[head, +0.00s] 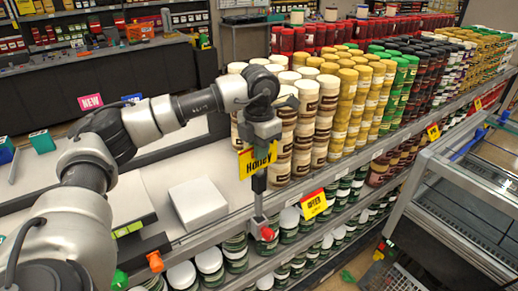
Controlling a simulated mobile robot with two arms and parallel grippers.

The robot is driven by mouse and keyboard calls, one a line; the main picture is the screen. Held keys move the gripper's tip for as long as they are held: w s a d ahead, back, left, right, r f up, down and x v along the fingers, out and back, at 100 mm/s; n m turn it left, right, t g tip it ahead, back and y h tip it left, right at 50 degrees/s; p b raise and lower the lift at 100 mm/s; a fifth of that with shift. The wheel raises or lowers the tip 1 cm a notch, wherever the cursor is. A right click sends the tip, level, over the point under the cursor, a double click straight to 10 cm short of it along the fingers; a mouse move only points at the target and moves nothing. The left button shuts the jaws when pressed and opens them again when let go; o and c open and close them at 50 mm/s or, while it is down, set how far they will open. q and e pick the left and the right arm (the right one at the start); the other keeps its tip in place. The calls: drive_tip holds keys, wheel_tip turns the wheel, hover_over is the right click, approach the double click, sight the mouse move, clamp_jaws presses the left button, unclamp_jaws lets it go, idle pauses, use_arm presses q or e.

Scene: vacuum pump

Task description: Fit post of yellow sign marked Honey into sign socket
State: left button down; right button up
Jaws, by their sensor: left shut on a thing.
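The yellow sign marked Honey (246,162) is in the middle of the head view, in front of the cream jars. My left gripper (259,184) points down at the sign and is shut on it. The sign's face partly covers the gripper. A thin grey post (258,205) runs down below the dark fingers. Its lower end is at a small grey fitting at the shelf's front edge, which looks like the sign socket (257,222), beside a red knob (267,234). I cannot tell whether the post is inside it. My right gripper is not in view.
Cream jars (305,125) stand stacked close behind the sign. A red and yellow sign (314,204) stands on the shelf edge to the right. Green-labelled jars (235,247) fill the lower shelf. A white box (198,203) lies left. A metal-framed case (455,200) is far right.

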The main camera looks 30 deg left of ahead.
sight(259, 169)
use_arm(q)
drive_tip(key=shift+m, duration=0.7)
drive_tip(key=shift+f+b, duration=1.95)
drive_tip(key=shift+f, duration=0.65)
drive_tip(key=c, duration=1.2)
unclamp_jaws()
wheel_tip(259, 169, up, 11)
drive_tip(key=shift+f+b, duration=0.15)
drive_tip(key=shift+b, duration=1.1)
